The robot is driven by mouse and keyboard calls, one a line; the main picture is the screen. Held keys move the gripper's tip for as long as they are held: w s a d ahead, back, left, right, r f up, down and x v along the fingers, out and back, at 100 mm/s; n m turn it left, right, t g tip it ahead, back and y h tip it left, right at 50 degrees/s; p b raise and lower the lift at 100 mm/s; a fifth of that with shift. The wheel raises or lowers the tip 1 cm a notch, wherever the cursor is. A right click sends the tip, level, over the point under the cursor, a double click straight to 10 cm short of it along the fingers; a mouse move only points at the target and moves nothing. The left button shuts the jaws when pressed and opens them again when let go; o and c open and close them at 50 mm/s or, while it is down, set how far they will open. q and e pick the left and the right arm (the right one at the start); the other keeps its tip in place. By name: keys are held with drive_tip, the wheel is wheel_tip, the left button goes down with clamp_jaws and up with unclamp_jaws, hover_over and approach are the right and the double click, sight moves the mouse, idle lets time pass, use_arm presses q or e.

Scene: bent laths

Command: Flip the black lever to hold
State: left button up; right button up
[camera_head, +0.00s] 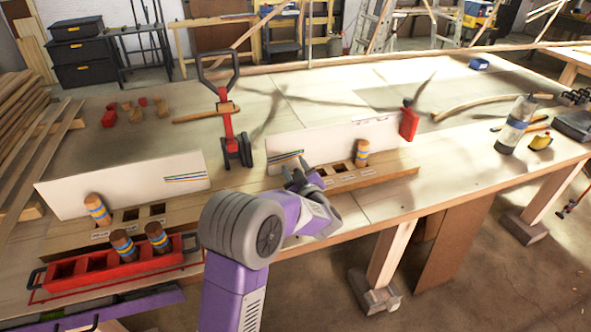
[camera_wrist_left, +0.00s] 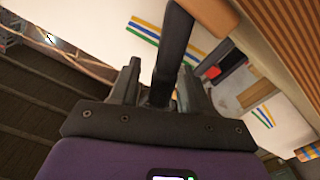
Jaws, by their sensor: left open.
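A red upright stand (camera_head: 227,122) stands near the middle of the bench. It has a black looped bar (camera_head: 236,68) at its top and dark forked feet at its base. I cannot read a hold mark on it. My left gripper (camera_head: 296,178) is right of and nearer than the stand, beside a white panel (camera_head: 330,140). In the left wrist view my left gripper (camera_wrist_left: 158,85) is open. A black bar (camera_wrist_left: 174,50) with a wooden-coloured end (camera_wrist_left: 211,14) shows between its fingers; contact is unclear. I cannot tell which part of the stand this is.
A second white panel (camera_head: 120,186) stands at left. A red tray (camera_head: 75,281) holds two banded pegs. Another banded peg (camera_head: 361,153) stands in the right slotted rail. A red block (camera_head: 409,124) sits at that panel's right end. A bottle (camera_head: 514,125) stands far right.

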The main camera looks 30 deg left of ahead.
use_arm(q)
clamp_jaws()
idle(0.3)
